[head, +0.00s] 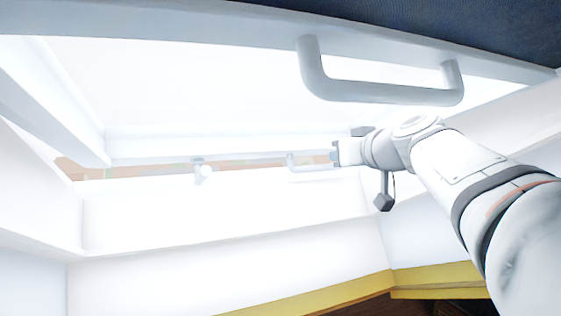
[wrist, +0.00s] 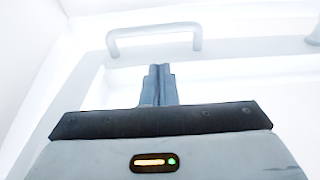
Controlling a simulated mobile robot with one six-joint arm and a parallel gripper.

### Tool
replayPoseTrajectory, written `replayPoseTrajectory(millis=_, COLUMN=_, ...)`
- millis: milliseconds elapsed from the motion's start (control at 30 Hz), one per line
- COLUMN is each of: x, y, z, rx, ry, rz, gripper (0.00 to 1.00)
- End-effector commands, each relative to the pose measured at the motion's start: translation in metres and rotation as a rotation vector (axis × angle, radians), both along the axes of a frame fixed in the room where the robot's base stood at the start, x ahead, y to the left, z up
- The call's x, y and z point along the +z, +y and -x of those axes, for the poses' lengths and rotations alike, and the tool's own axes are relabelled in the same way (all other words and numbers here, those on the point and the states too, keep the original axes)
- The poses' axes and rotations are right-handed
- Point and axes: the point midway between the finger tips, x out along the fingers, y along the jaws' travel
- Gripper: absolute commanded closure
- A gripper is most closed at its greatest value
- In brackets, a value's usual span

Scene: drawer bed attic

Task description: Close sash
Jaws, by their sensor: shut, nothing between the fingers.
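The white roof-window sash (head: 200,22) is tilted open, its near rail crossing the top of the head view with a large grey bar handle (head: 385,93). A strip of outside shows between its far rail (head: 220,145) and the white surround. My gripper (head: 335,157) is at the far side, beside a smaller pale bar handle (head: 310,167). In the wrist view my gripper (wrist: 158,68) has its fingers shut together and empty. A bar handle (wrist: 153,35) stands just beyond the fingertips there; I cannot tell whether they touch.
A small white knob fitting (head: 203,172) sits left of the smaller handle; a pale fitting (wrist: 313,38) shows at the wrist view's right edge. White sloping lining walls (head: 230,225) surround the opening, with a yellow edge (head: 310,295) below. A dark blue surface (head: 450,25) fills the upper right.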

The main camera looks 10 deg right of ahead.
Motion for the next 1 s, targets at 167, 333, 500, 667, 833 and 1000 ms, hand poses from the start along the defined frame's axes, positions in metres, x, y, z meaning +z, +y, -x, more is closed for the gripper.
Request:
replayPoseTrajectory(millis=167, x=-0.004, y=0.009, z=-0.028, rx=0.003, ry=0.006, rz=-0.002, gripper=1.0)
replayPoseTrajectory(millis=333, x=-0.011, y=0.017, z=-0.057, rx=0.003, ry=0.005, rz=-0.001, gripper=1.0)
replayPoseTrajectory(millis=500, x=-0.016, y=0.023, z=-0.078, rx=0.002, ry=0.004, rz=-0.001, gripper=1.0)
replayPoseTrajectory(millis=667, x=-0.019, y=0.025, z=-0.087, rx=0.0, ry=0.003, rz=0.0, gripper=1.0)
replayPoseTrajectory(millis=833, x=-0.02, y=0.025, z=-0.088, rx=0.0, ry=0.003, rz=0.0, gripper=1.0)
replayPoseTrajectory(millis=1000, x=-0.02, y=0.025, z=-0.088, rx=-0.001, ry=0.003, rz=0.0, gripper=1.0)
